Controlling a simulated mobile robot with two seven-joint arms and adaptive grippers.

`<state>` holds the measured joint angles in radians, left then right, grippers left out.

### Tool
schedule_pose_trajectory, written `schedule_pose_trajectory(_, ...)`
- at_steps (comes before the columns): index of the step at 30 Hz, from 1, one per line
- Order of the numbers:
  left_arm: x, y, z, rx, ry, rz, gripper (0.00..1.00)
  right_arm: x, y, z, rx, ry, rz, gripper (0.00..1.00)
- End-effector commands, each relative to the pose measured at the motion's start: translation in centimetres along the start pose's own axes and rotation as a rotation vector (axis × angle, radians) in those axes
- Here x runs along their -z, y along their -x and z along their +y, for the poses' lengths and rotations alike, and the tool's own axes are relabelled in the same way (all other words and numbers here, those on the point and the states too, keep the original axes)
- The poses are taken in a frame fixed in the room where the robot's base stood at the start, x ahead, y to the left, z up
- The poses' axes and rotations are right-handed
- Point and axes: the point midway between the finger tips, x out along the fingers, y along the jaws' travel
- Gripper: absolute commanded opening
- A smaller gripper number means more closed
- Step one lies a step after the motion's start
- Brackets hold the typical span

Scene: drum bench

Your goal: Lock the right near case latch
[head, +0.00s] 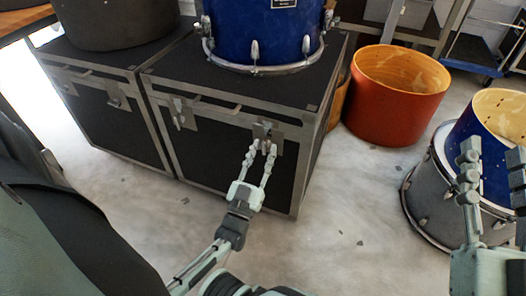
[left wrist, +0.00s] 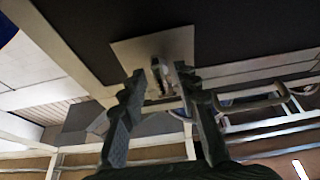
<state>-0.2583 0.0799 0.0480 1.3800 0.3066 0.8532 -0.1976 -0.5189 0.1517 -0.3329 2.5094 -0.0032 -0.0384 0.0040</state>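The right near case latch (head: 267,128) is a grey metal plate with a small catch, on the front of the right black case (head: 240,150), near its right corner. My left gripper (head: 263,147) is just below and in front of it. In the left wrist view the latch plate (left wrist: 180,45) is close, and the small metal catch (left wrist: 158,76) shows between the two fingertips of my left gripper (left wrist: 158,76). The fingers are apart; I cannot tell whether either touches the catch. My right gripper (head: 494,157) is open and empty at the far right, away from the case.
A second latch (head: 181,114) is on the same case front, further left. A left black case (head: 110,120) stands beside it. A blue drum (head: 262,40) stands on the right case. A red drum shell (head: 395,100) and a grey drum (head: 425,190) stand on the floor at right.

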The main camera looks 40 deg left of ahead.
Motion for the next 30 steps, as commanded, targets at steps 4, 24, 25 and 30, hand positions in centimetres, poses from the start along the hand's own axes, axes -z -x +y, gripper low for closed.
schedule_pose_trajectory(4, -0.1, 1.9, 0.0, 0.0, 0.0, -0.005, 0.31, 0.0, 0.0, 0.0, 0.0, -0.001, 0.0, 0.4)
schedule_pose_trajectory(24, 0.0, 7.3, 0.1, 0.0, 0.001, -0.001, 0.31, 0.0, 0.0, -0.1, -0.001, -0.002, -0.001, 0.4)
schedule_pose_trajectory(25, 0.0, 7.3, 0.1, 0.0, 0.001, -0.001, 0.31, 0.0, 0.0, -0.1, -0.001, -0.003, -0.001, 0.4)
schedule_pose_trajectory(30, 0.0, 7.3, 0.1, 0.0, 0.001, -0.001, 0.31, 0.0, 0.0, -0.1, 0.0, -0.003, -0.001, 0.4)
